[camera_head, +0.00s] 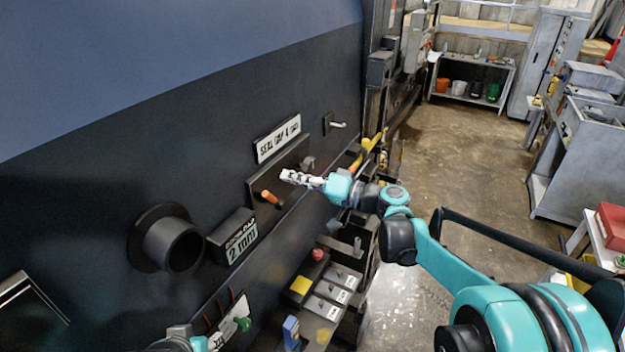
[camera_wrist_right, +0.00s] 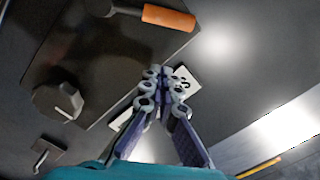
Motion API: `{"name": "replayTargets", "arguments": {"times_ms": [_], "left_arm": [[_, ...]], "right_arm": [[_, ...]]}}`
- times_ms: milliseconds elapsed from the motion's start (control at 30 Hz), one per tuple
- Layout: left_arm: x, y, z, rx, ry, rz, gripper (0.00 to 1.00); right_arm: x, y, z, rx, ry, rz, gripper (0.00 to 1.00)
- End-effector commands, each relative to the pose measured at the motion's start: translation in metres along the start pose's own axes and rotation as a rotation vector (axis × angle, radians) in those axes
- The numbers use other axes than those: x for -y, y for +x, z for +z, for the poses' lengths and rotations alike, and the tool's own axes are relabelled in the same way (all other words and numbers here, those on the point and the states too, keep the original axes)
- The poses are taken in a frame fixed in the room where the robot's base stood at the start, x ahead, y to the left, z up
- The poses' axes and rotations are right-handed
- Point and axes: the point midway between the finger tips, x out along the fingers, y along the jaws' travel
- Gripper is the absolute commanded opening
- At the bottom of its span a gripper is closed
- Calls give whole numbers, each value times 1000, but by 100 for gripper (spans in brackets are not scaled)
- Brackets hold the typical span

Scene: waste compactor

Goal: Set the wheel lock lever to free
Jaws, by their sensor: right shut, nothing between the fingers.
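An orange-handled lever (camera_head: 271,198) sticks out from a dark plate (camera_head: 262,186) on the machine wall. Its orange grip also shows at the top of the right wrist view (camera_wrist_right: 168,17). No wheel lock label is readable, so I cannot tell for sure that this is the wheel lock lever. My right gripper (camera_head: 286,175) is shut and empty in front of the plate, just right of and above the orange grip. In the right wrist view its fingers (camera_wrist_right: 161,84) meet, apart from the lever. Only a bit of my left arm shows at the bottom edge.
A dark knob (camera_wrist_right: 58,101) sits on the same plate. A "SEAL GAP" sign (camera_head: 278,139) is above it. A black pipe stub (camera_head: 172,244) and a "2 mm" block (camera_head: 234,240) stick out at left. A button console (camera_head: 322,293) lies below. Open floor is at right.

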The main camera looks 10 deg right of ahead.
Motion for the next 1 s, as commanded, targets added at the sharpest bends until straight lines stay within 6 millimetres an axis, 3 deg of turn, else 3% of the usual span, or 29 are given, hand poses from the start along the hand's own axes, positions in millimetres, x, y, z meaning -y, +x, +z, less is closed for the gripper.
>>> {"name": "replayTargets", "arguments": {"times_ms": [100,300,733,1000], "left_arm": [[0,-4,-3,0,0,0,40],[0,-5,-4,0,0,0,40],[0,-4,-3,0,0,0,40],[0,14,10,0,0,0,40]], "right_arm": [[1,4,20,1,0,-1,0],[0,8,36,0,1,0,0],[0,9,40,0,-11,1,0],[1,10,65,0,-255,12,0]]}}
